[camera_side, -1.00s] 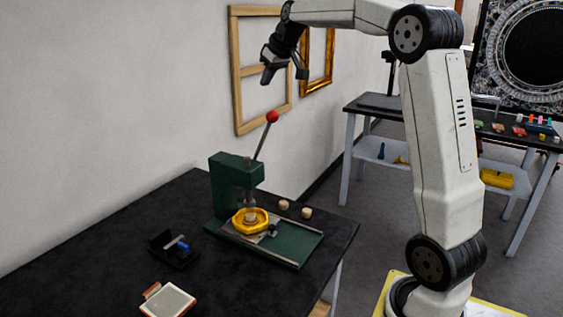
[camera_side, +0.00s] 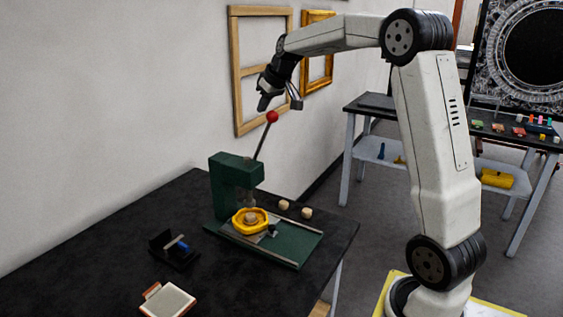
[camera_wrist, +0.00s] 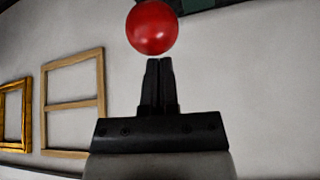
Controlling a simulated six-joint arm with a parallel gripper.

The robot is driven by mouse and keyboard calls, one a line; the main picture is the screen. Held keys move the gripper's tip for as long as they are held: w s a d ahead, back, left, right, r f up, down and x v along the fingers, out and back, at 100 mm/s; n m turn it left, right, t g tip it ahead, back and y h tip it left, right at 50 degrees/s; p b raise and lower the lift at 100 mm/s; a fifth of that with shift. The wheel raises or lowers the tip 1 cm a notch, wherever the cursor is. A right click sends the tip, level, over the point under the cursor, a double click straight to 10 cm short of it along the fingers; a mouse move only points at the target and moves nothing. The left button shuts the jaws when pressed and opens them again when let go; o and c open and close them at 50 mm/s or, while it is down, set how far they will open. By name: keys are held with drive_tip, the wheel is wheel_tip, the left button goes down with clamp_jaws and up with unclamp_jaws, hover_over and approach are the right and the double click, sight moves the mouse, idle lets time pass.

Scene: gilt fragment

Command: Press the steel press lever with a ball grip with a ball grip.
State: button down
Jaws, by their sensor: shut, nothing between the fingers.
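The steel press lever (camera_side: 263,140) leans up and to the right from the green press (camera_side: 232,175) on the black table. Its red ball grip (camera_side: 272,117) is at the upper end, and it also shows large in the wrist view (camera_wrist: 152,27), just beyond the fingertips. My gripper (camera_side: 263,106) is above the table, close to the ball and slightly above it in the side view. Its fingers (camera_wrist: 158,62) are shut together with nothing between them. I see no clear contact with the ball. A yellow ring-shaped piece (camera_side: 251,221) sits on the press base under the ram.
Two small light knobs (camera_side: 295,209) lie behind the press base. Empty frames (camera_side: 236,72) hang on the wall close behind my gripper.

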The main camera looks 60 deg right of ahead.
drive_tip(key=shift+s+a+f, duration=0.1)
drive_tip(key=shift+s, duration=0.5)
drive_tip(key=shift+s, duration=0.15)
